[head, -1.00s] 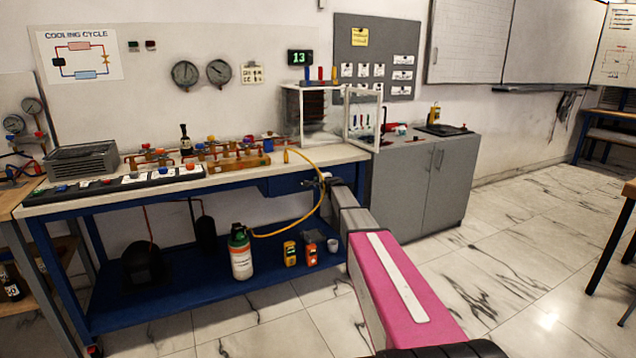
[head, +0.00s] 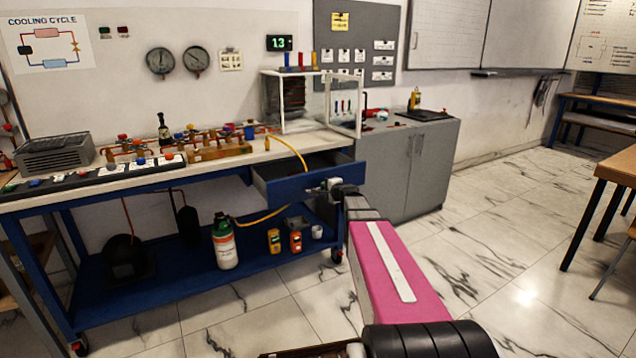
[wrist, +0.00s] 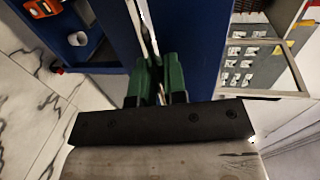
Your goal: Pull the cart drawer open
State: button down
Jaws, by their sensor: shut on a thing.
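The cart (head: 190,172) has a white top and blue frame. Its blue drawer (head: 289,190), under the right end of the top, stands partly open, and its inside shows from above. My gripper (head: 326,186) is at the drawer front. In the wrist view my gripper (wrist: 159,92), with green fingers, is shut on the drawer's handle (wrist: 150,40), a thin light bar. The blue drawer front (wrist: 190,45) is right beside the fingers. The part of the handle between the fingers is hidden.
A yellow hose (head: 290,148) hangs over the drawer to a green-topped bottle (head: 224,242) on the lower shelf. A grey cabinet (head: 405,168) stands close to the right. The marble floor (head: 500,215) is clear in front of it.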

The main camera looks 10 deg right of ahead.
jog(key=shift+f+v, duration=0.2)
jog(key=shift+v, duration=0.9)
jog(key=shift+f+v, duration=0.25)
jog(key=shift+v, duration=0.85)
jog(key=shift+s+d, duration=0.1)
jog(key=c, duration=1.2)
grip_release()
jog(key=shift+s, duration=0.15)
jog(key=v, duration=1)
jog(key=shift+s, duration=0.2)
jog(key=shift+d+r, duration=0.1)
